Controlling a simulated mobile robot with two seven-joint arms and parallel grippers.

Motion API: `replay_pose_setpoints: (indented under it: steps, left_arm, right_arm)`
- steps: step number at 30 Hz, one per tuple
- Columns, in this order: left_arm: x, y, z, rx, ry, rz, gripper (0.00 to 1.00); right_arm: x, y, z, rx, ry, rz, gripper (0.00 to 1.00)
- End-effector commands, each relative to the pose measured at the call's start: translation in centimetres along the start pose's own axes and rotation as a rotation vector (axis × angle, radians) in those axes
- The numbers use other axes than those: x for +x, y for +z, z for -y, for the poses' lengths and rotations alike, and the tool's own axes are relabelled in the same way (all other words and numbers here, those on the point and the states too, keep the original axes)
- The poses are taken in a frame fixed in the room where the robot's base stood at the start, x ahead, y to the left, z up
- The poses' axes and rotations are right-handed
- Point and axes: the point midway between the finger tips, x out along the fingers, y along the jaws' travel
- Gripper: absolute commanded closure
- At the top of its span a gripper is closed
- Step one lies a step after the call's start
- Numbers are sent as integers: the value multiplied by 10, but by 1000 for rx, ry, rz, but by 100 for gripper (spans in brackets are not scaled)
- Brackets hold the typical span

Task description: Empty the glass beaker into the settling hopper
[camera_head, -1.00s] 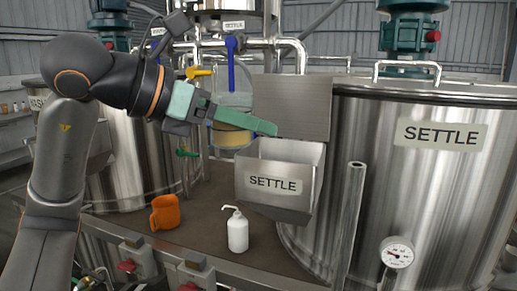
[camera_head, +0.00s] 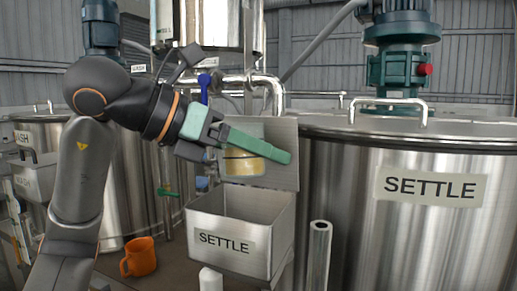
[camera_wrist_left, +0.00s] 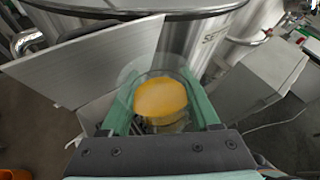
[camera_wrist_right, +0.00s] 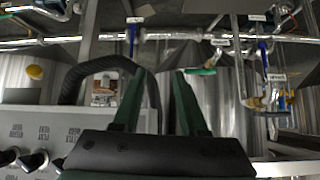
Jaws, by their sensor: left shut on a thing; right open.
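The clear glass beaker (camera_head: 241,167) holds yellow-orange contents and looks about upright. My left gripper (camera_head: 264,152) is shut on it; one green finger crosses in front of the glass. In the left wrist view the beaker (camera_wrist_left: 160,97) sits between both fingers. The settling hopper (camera_head: 226,242), an open steel box labelled SETTLE with a tall back plate, is below the beaker. The beaker shows in front of the back plate's left part, above the hopper's rear; the exact gap is unclear. My right gripper (camera_wrist_right: 158,95) is open and empty, away from the hopper.
The large SETTLE tank (camera_head: 400,240) stands right of the hopper, with a vertical steel pipe (camera_head: 319,255) in front. An orange mug (camera_head: 139,256) and a white bottle (camera_head: 210,280) stand on the bench. Pipes with a blue valve handle (camera_head: 204,88) are behind my left gripper.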

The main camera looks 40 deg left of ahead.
Motion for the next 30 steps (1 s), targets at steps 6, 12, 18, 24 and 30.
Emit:
replay_pose_setpoints:
  steps: [6, 12, 18, 24, 30]
  left_arm:
    - [2, -8, 6, -229, -94, -66, 100]
    - [3, -14, 12, -496, -209, -143, 100]
    - [2, -15, 14, -632, -266, -182, 100]
    - [3, -16, 13, -810, -332, -234, 100]
    - [3, -14, 11, -1111, -459, -321, 100]
  right_arm:
    - [0, 0, 0, 0, -1, 1, 58]
    - [5, 6, 0, -1, -1, 0, 58]
    - [12, 14, -1, -1, -1, 0, 58]
    - [19, 21, -1, -1, -1, 0, 58]
    - [25, 28, -2, -2, -1, 1, 58]
